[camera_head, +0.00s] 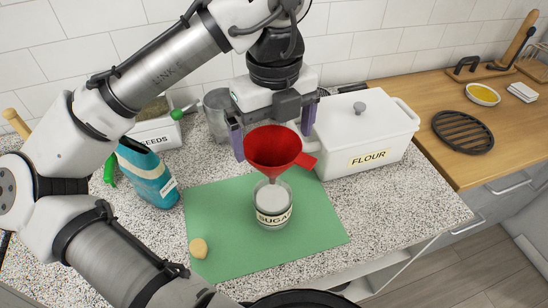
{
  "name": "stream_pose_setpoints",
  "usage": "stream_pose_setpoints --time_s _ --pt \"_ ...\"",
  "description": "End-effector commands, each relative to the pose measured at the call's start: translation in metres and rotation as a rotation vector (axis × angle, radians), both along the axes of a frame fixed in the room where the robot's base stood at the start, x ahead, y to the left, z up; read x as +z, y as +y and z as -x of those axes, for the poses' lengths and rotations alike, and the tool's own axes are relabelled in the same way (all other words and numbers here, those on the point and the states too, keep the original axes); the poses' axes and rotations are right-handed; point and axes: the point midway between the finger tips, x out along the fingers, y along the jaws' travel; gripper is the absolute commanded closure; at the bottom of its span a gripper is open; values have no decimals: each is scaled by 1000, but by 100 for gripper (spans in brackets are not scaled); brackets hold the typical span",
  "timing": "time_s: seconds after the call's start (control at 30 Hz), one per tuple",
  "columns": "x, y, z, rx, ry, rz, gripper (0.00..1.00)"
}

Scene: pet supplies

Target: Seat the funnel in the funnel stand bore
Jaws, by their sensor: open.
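A red funnel (272,150) with a side tab on the right stands upright, wide mouth up, over a clear glass jar (273,217) whose label reads "SUGA", the rest cut off from view. The funnel's spout points down at the jar's mouth; I cannot tell how deep it sits. The jar holds something white. I cannot make out a separate funnel stand with a bore. My gripper (274,145) is open, with its purple fingers on either side of the funnel's rim, slightly behind it. I cannot tell whether they touch the funnel.
The jar stands on a green mat (220,225), with a small tan lump (198,248) at left. A white FLOUR box (366,135) is close at right. A blue bag (148,178), a SEEDS box (158,136) and a metal canister (216,112) stand left and behind. The mat's front is clear.

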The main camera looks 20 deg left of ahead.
Motion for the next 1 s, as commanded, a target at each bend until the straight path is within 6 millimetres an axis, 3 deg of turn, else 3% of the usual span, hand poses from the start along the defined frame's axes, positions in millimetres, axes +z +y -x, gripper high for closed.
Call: stream_pose_setpoints --time_s 0.43,0.8,1.0 --pt "-46 -1 4 4 0 0 0" --pt "-49 -2 3 3 0 1 0" --pt "-49 -2 3 3 0 1 26"
